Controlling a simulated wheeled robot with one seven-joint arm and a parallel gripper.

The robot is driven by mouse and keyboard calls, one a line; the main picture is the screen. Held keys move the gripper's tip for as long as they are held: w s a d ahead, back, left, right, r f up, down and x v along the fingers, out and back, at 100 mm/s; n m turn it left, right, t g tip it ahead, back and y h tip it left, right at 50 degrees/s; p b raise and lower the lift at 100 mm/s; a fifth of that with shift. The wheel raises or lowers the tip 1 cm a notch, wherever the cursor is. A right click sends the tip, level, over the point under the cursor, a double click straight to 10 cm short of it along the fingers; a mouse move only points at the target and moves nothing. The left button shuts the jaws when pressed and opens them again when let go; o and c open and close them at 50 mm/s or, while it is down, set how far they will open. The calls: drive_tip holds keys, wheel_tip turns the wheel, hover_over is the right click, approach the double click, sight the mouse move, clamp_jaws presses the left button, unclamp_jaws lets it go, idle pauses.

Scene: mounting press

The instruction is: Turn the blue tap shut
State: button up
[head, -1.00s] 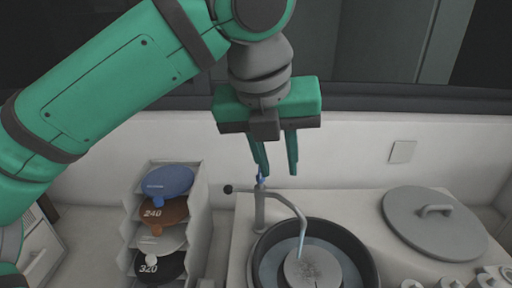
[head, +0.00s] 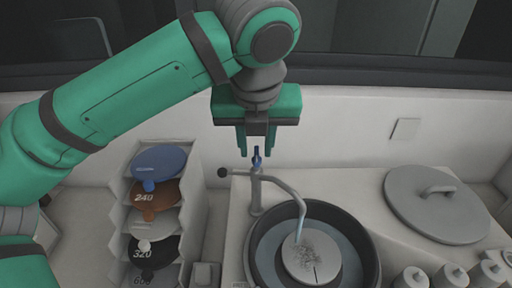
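My gripper (head: 257,145) is just above the tap, pointing down. Its two green fingers are apart, one on each side of the tap's top in the picture. I cannot tell whether either finger touches it.
A dark basin (head: 369,262) holds a grey disc (head: 311,257). A rack (head: 199,160) of coloured, numbered discs stands at left. A grey lid (head: 437,204) lies at right, with several small bottles in front of it. A dark knob (head: 222,172) sticks out left of the spout.

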drive_tip(key=shift+w+d+f, duration=0.1)
drive_tip(key=shift+w+f, duration=0.25)
drive_tip(key=shift+f, duration=0.3)
clamp_jaws()
